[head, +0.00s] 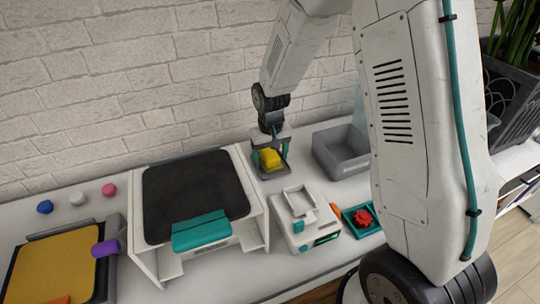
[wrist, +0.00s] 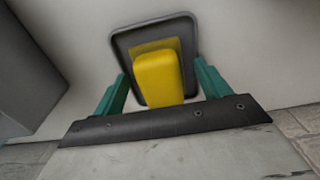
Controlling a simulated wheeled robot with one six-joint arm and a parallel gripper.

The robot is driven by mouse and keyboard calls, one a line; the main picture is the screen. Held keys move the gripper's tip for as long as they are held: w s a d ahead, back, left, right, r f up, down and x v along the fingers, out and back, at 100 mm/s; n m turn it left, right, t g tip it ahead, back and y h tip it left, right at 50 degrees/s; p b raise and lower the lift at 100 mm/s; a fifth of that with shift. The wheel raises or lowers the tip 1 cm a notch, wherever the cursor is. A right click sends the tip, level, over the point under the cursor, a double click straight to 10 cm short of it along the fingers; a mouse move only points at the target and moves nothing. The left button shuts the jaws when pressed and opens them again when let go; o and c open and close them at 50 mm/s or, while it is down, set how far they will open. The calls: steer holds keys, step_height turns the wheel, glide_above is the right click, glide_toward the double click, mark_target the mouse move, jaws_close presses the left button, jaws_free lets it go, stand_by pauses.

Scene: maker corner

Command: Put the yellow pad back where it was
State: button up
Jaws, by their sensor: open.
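The yellow pad (head: 270,158) sits on a small dark grey tray (head: 261,174) near the wall, right of the white machine. In the wrist view the yellow pad (wrist: 158,78) lies over the tray (wrist: 123,45), with a flatter yellow area visible behind its raised part. My gripper (head: 270,150) is directly above the tray, pointing down. Its two teal fingers (wrist: 160,85) are apart, one on each side of the pad, with a visible gap on the right. Whether the left finger touches the pad or tray is not clear.
A grey bin (head: 341,152) stands close to the right of the tray. A white machine with a dark top (head: 195,185) is on the left. A small white device (head: 302,215) and a teal tray with a red part (head: 362,218) are in front. The brick wall is close behind.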

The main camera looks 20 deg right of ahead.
mark_target(271, 154)
step_height(271, 154, up, 12)
steer(key=s+d+r, duration=0.2)
steer(key=s+r, duration=0.9)
steer(key=s, duration=0.2)
steer(key=s+r+t, duration=0.1)
steer(key=s+r, duration=0.2)
steer(key=s, duration=1.3)
steer(key=shift+s+d, duration=0.35)
steer(key=shift+d, duration=0.1)
